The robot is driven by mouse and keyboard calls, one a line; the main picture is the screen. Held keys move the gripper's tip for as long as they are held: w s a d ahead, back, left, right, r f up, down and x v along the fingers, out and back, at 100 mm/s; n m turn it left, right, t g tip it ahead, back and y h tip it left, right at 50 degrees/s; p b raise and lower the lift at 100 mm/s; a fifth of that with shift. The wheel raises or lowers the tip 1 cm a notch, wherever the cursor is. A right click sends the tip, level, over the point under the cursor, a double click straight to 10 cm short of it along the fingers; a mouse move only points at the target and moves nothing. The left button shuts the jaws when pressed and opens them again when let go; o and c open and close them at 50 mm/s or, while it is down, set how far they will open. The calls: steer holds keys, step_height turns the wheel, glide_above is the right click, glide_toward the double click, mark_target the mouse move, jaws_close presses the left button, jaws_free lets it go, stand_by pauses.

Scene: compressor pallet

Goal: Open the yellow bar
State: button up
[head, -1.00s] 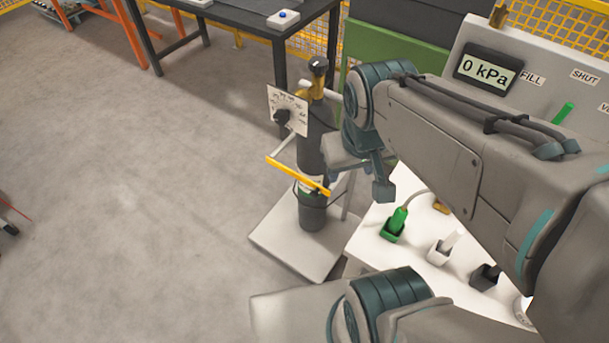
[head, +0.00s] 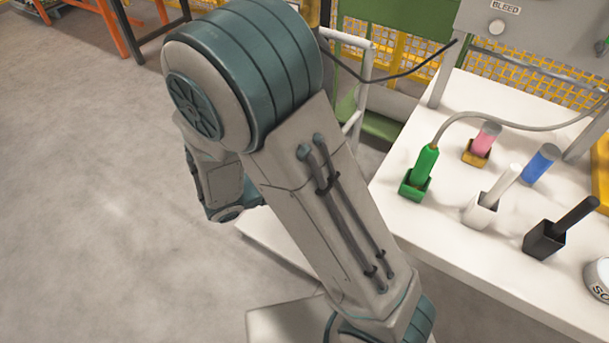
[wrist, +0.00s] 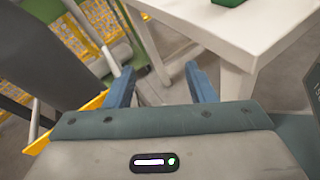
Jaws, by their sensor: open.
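The yellow bar (wrist: 68,119) shows in the wrist view at the left, slanting up to the outer side of my gripper's left finger. I cannot tell whether it touches that finger. My gripper (wrist: 161,88) is open, with two blue fingers apart and nothing seen between them but floor and a table leg. The dark gas cylinder (wrist: 42,52) stands at the upper left of the wrist view. In the head view my arm hides the cylinder, the bar and my gripper's fingers.
A white table (head: 440,215) on the right holds a green-handled tool (head: 424,165), a white holder (head: 482,211) and a black holder (head: 543,240). Its corner (wrist: 245,50) is close to my right finger. Open floor (head: 90,200) lies left.

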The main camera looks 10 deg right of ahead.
steer(key=w+a+f+n+t+y+b, duration=0.1)
steer(key=w+a+f+n+t+b, duration=0.2)
steer(key=a+f+n+t+b, duration=0.6)
steer(key=w+d+f+m+g, duration=0.1)
steer(key=w+d, duration=0.9)
steer(key=shift+d+f+p, duration=0.2)
steer(key=shift+f+p, duration=0.15)
steer(key=shift+p, duration=0.05)
steer(key=shift+w, duration=0.1)
